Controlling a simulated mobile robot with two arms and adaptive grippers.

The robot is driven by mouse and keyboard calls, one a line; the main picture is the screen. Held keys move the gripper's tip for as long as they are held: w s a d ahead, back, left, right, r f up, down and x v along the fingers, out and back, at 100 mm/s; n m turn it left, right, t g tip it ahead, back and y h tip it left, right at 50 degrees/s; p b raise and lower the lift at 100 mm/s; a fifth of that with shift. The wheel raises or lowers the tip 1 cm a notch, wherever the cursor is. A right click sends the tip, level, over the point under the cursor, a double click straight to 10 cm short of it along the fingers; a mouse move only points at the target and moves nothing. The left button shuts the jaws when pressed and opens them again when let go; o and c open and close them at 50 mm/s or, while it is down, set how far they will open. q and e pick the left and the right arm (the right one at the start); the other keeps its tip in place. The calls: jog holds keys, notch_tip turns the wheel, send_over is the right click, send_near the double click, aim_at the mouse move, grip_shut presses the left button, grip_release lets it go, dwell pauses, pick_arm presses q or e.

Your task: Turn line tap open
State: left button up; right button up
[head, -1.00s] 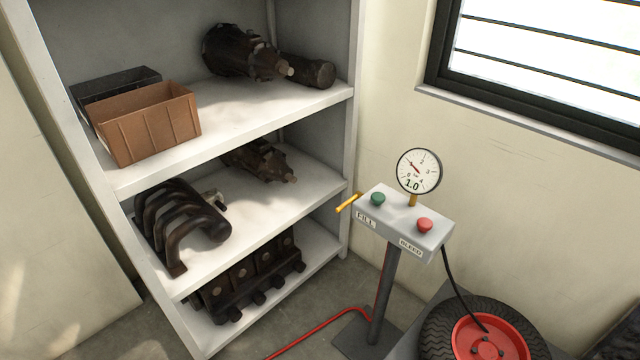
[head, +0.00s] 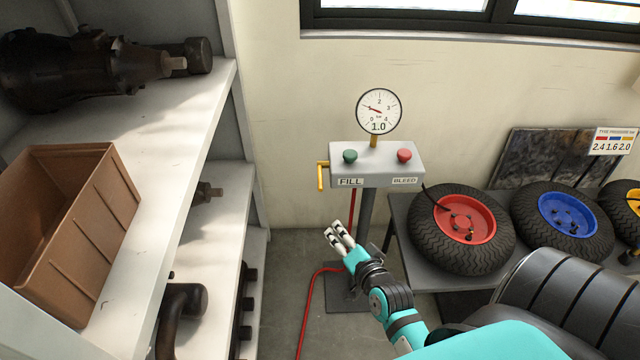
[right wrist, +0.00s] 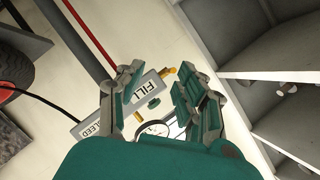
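The line tap is a yellow lever (head: 321,177) on the left end of the grey control box (head: 376,163). Its handle hangs downward from a short stub. My left gripper is not in view.
The box carries a green button (head: 350,156), a red button (head: 404,155) and a gauge (head: 379,111) reading 1.0. A red hose (head: 308,300) runs along the floor. A shelf (head: 190,150) stands left; a bench with tyres (head: 462,229) stands right.

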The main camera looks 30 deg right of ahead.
notch_tip(320, 180, up, 4)
jog(key=r+m, duration=0.1)
jog(key=t, duration=0.1)
send_near(320, 182)
jog(key=shift+h, duration=0.4)
jog(key=x, duration=1)
jog(key=shift+w+a+f+b, duration=0.1)
jog(key=shift+a+f+b, duration=0.05)
jog(key=shift+f+b, duration=0.2)
jog(key=shift+f, duration=0.1)
grip_shut()
